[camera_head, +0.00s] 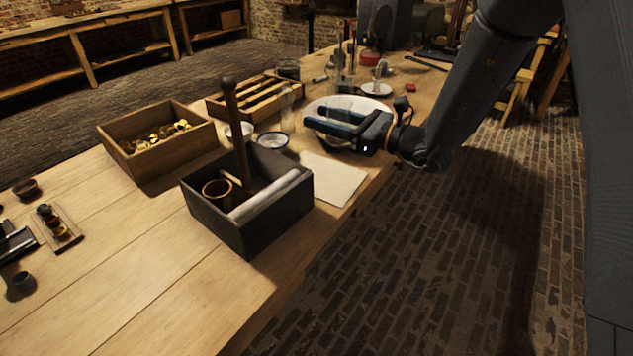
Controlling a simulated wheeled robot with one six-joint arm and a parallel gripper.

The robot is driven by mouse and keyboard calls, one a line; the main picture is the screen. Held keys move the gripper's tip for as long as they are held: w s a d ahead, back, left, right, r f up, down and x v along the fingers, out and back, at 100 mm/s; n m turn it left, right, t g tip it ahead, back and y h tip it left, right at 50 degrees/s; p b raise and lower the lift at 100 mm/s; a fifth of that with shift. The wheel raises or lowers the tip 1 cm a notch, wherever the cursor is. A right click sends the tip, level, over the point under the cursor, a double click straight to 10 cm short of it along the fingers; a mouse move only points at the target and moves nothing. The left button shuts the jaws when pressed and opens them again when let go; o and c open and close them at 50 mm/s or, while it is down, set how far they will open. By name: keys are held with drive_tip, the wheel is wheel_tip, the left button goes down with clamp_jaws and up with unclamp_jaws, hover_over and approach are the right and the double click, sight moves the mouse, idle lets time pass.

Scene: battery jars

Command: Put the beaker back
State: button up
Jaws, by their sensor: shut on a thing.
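A clear glass beaker (287,104) shows faintly just left of my fingertips, above the middle of the workbench. My gripper (317,119) reaches in from the right, level, over a large pale dish (372,103). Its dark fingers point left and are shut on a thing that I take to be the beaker. The clear glass is so faint that its contact with the fingers is hard to make out. The gripper hides part of the dish.
A dark box (222,224) with a wooden post, small pot and rolls stands in front. A wooden box (123,152) of brass pieces, a slatted rack (215,104) and a small bowl (273,140) are nearby. Paper (335,180) lies near the bench edge.

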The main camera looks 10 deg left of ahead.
drive_tip(key=s+a+n+g, duration=0.1)
drive_tip(key=s+a+g, duration=0.1)
drive_tip(key=a, duration=0.3)
drive_tip(key=shift+w+a+f+b, duration=0.1)
drive_tip(key=shift+f+b, duration=0.05)
drive_tip(key=shift+f, duration=2.3)
drive_tip(key=shift+w+f+b, duration=0.1)
drive_tip(key=shift+f+b, duration=0.05)
drive_tip(key=shift+f, duration=2.25)
drive_tip(key=shift+f, duration=0.15)
drive_tip(key=o, duration=1.1)
drive_tip(key=shift+o, duration=0.2)
